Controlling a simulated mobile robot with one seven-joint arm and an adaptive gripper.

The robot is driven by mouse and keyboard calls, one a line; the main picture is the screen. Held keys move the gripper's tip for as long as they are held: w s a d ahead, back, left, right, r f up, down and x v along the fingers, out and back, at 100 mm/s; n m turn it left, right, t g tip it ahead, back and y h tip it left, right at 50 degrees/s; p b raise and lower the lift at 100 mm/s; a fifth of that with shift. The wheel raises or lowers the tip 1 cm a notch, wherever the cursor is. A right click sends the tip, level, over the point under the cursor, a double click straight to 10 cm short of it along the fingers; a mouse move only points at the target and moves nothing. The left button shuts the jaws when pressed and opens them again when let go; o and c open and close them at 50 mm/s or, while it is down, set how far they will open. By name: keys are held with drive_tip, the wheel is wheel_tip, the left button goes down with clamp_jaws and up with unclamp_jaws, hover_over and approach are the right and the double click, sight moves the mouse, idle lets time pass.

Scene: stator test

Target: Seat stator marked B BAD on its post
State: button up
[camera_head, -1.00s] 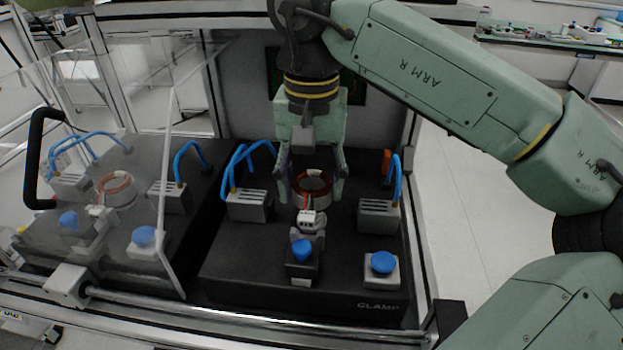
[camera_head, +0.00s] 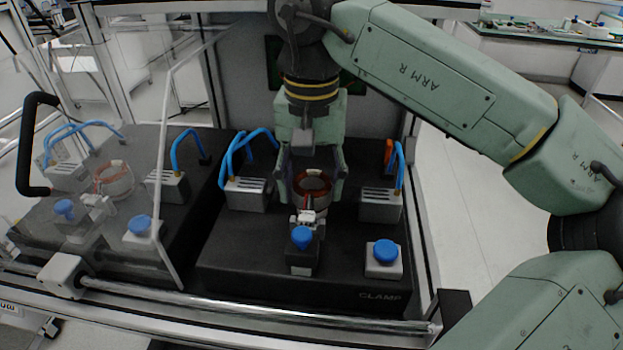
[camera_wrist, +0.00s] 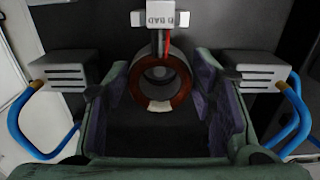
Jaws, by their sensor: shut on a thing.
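The stator (camera_head: 299,192) is a copper-wound ring with its opening facing up and a white connector block at its front. The stator is over the middle of the black clamp base (camera_head: 345,265). The post is hidden under the stator, so I cannot tell whether it is around the post.
Grey slotted blocks with blue hoses stand left (camera_head: 246,193) and right (camera_head: 380,203) of the stator. A blue knob (camera_head: 302,237) is in front, and a blue button (camera_head: 385,252) is front right. Another station with a stator (camera_head: 114,180) sits behind the clear panel at left.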

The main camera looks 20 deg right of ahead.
drive_tip(key=shift+f, duration=0.2)
drive_tip(key=shift+f+b, duration=0.35)
drive_tip(key=shift+b, duration=0.05)
drive_tip(key=o, duration=1.5)
drive_tip(key=shift+o, duration=0.2)
wheel_tip(320, 180, up, 8)
drive_tip(key=shift+f, duration=0.2)
